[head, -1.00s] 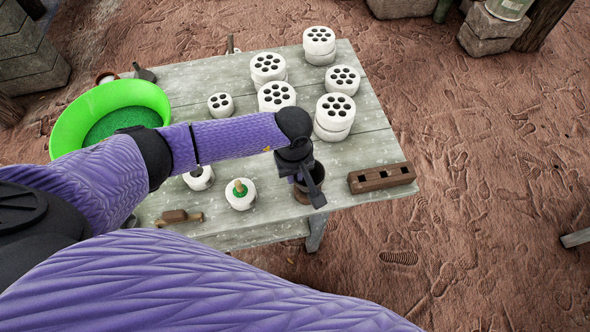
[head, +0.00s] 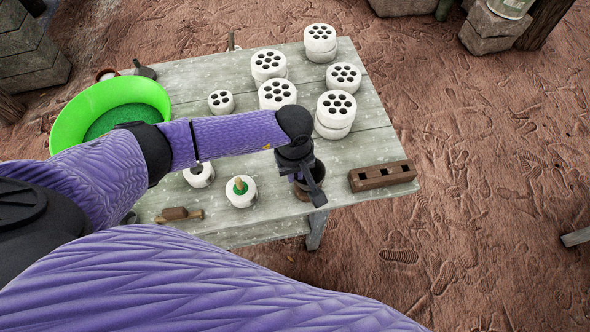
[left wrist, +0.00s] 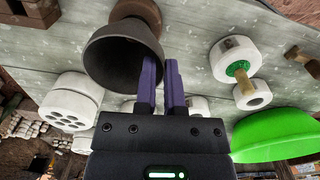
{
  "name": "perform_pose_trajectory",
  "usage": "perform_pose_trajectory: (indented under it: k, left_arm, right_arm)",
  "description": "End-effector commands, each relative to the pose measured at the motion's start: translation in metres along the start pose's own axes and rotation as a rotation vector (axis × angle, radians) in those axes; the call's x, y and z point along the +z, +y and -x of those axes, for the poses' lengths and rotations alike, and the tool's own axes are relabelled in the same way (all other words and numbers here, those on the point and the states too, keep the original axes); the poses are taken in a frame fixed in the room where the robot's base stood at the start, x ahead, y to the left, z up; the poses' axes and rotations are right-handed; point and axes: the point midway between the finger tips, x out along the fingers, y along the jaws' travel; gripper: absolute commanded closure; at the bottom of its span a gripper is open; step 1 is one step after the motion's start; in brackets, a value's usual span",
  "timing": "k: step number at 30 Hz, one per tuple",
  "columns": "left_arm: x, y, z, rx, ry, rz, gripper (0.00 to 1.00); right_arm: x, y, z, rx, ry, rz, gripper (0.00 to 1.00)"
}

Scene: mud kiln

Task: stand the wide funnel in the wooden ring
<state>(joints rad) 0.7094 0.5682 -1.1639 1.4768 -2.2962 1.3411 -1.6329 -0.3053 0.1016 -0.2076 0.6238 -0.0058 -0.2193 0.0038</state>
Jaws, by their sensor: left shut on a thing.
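The wide funnel (left wrist: 125,55) is a dark, wide-mouthed cone; in the head view its bowl (head: 320,172) shows partly behind my gripper. My left gripper (left wrist: 162,78) is shut on the funnel's rim; it also shows in the head view (head: 309,182). The brown wooden ring (left wrist: 141,12) is at the funnel's narrow end, and in the head view it shows low (head: 302,194) near the table's front edge. The funnel looks upright over the ring. I cannot tell whether its narrow end is fully seated, as the bowl hides the join. My right gripper is out of view.
A brown block with square holes (head: 382,176) lies just right of the funnel. A white piece with a green-based peg (head: 241,197) and a white ring (head: 199,176) stand left. Several white holed cylinders (head: 334,120) stand behind. A green basin (head: 66,125) is far left.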

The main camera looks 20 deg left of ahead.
Motion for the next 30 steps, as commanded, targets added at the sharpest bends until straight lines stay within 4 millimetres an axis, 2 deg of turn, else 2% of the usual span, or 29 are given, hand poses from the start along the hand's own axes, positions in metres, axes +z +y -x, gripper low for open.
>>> perform_pose_trajectory:
  k: [30]
  left_arm:
    - [-0.0001,0.0001,-0.0058,0.000,0.000,0.000,1.00]
  right_arm:
    - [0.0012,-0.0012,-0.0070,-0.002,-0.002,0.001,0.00]
